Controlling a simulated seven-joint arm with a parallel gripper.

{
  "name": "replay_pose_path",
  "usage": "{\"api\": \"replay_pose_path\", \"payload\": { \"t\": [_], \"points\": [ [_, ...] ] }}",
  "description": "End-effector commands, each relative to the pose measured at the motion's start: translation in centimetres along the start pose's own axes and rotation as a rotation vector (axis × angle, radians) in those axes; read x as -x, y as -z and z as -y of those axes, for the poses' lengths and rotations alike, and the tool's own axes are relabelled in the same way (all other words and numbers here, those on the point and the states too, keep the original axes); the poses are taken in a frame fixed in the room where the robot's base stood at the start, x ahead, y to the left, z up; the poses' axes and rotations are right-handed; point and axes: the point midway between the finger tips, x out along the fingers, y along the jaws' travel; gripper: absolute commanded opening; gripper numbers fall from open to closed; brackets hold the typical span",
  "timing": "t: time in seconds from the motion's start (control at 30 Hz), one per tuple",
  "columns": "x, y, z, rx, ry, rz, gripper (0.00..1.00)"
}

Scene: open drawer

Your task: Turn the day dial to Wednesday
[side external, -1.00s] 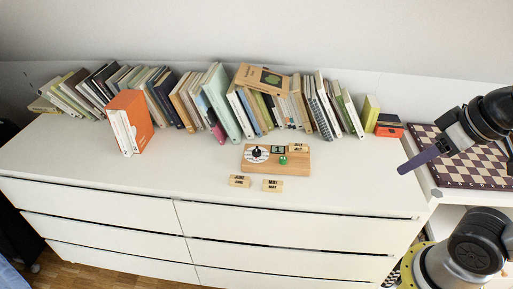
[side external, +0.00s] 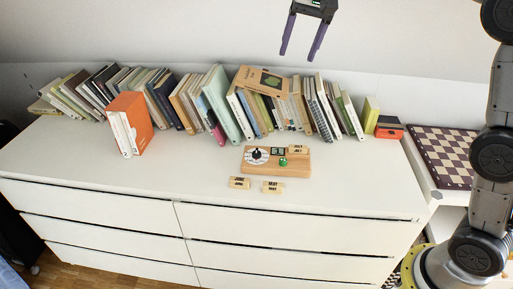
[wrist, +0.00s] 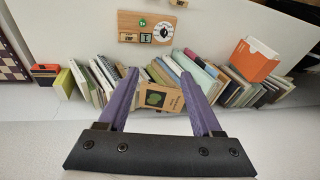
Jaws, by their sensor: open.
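The day dial (side external: 257,155) is a round white disc with a black knob, at the left end of a wooden calendar board (side external: 300,166) on the white dresser. It also shows in the wrist view (wrist: 163,31), upside down near the top. The board also carries a green round piece (side external: 283,162), a small dark-framed number window (side external: 278,150) and a wooden label block (side external: 298,149). The dial's day lettering is too small to read. My gripper (side external: 300,58), with purple fingers, is open and empty, high above the books. It also shows in the wrist view (wrist: 166,75), apart from the board.
Two loose wooden label blocks (side external: 239,182) (side external: 272,187) lie in front of the board. A long row of books (side external: 216,98) stands behind it, with an orange box file (side external: 137,115) at left. A chessboard (side external: 445,155) lies at right.

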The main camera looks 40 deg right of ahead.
Motion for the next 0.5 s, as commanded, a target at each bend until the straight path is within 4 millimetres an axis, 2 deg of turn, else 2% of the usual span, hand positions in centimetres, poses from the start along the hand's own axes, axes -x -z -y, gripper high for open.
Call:
{"api": "replay_pose_path", "payload": {
  "t": [0.03, 0.17, 0.23, 0.37, 0.5],
  "points": [
    [-1.9, 1.1, 1.1, -0.013, -0.016, 0.018, 0.66],
    [-6.6, 3.2, 3.3, -0.045, -0.051, 0.056, 0.66],
    [-9.5, 4.0, 4.2, -0.056, -0.071, 0.077, 0.66],
    [-15.3, 5.0, 5.5, -0.057, -0.110, 0.117, 0.66],
    [-20.9, 5.0, 5.8, -0.052, -0.151, 0.160, 0.66]
  ]
}}
